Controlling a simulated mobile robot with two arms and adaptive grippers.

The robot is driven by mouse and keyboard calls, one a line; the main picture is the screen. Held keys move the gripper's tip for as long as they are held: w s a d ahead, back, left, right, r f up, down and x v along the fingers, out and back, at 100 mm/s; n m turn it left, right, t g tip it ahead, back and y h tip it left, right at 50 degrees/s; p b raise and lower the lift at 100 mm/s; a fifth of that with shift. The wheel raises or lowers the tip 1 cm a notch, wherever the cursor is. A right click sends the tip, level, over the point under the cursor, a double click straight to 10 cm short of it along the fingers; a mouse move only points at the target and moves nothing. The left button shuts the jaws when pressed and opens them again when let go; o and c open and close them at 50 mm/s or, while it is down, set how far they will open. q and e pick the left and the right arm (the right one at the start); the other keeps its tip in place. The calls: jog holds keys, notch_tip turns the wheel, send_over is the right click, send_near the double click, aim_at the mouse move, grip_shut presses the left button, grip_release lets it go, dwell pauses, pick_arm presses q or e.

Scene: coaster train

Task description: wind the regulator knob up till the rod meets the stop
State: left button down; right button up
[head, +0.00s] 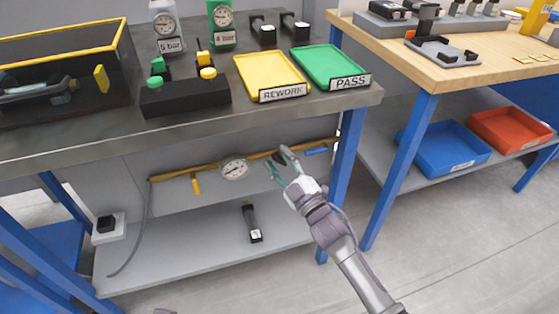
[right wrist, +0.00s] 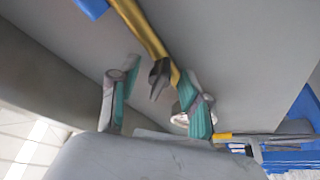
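A yellow pipe (head: 208,173) runs under the grey bench, with a round white gauge (head: 235,169) on it. My right gripper (head: 279,165) is at this pipe, right of the gauge. In the right wrist view my right gripper (right wrist: 158,86) is open, its two teal-padded fingers apart. A small dark knob-like part (right wrist: 160,76) shows between the fingers, below the yellow pipe (right wrist: 142,28); I cannot tell whether they touch it. The gauge (right wrist: 183,108) is partly hidden behind the right-hand finger. I cannot make out the rod or the stop.
A yellow-handled valve (head: 196,185) hangs from the pipe. A black device (head: 252,222) lies on the lower shelf (head: 185,252). A blue bench leg (head: 347,165) stands right of my gripper. The benchtop holds yellow (head: 252,68) and green trays (head: 322,57).

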jog(key=shift+s, duration=0.1)
jog(key=v, duration=1.2)
jog(key=shift+d, duration=0.1)
